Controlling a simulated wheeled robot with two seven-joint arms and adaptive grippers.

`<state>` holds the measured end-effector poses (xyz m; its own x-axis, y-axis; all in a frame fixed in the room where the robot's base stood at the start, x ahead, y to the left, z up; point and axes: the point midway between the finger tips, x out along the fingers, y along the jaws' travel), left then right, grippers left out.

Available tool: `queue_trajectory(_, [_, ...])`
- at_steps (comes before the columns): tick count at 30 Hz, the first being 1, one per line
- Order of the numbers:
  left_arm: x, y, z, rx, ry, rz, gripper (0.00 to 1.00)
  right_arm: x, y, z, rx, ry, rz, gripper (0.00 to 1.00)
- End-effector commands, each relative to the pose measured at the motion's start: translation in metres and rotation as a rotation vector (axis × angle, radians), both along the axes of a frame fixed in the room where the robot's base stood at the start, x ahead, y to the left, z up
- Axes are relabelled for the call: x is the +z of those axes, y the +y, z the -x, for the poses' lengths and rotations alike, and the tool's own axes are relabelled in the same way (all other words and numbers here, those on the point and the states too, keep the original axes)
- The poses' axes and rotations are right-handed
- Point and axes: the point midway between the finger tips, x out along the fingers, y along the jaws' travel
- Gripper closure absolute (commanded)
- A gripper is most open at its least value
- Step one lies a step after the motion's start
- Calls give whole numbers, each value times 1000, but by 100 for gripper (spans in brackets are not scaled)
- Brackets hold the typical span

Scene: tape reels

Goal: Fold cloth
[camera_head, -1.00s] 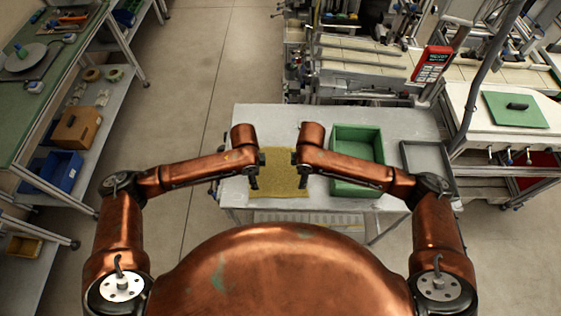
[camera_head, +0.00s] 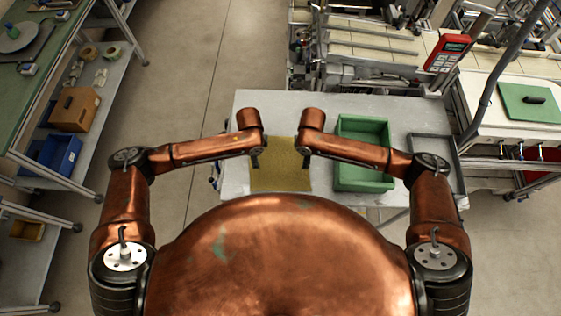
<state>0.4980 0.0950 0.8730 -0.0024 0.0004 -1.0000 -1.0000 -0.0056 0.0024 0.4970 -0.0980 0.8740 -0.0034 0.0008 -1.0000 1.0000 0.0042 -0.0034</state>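A mustard-yellow cloth (camera_head: 280,178) lies flat and spread out on the light grey table (camera_head: 238,104). My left gripper (camera_head: 256,163) is over the cloth's left part, pointing down. My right gripper (camera_head: 305,163) is over the cloth's right part, also pointing down. Both grippers are small and dark in this view. I cannot tell whether their fingers are open or shut, or whether they touch the cloth.
A green open bin (camera_head: 364,186) stands right of the cloth, close to my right forearm. A grey shallow tray (camera_head: 450,150) lies at the table's right edge. Machinery with a red control box (camera_head: 448,52) stands behind the table.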

Motion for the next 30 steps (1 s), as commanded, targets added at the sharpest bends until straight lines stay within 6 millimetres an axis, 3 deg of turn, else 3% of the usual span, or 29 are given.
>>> queue_trajectory(5, [-9,1,1,1,0,0,67,-8,1,0,2,-1,1,67])
queue_trajectory(23, [-13,2,1,3,2,-1,67,-13,2,0,4,1,1,67])
queue_trajectory(30, [-13,2,2,3,3,-1,75,-13,2,1,4,1,1,75])
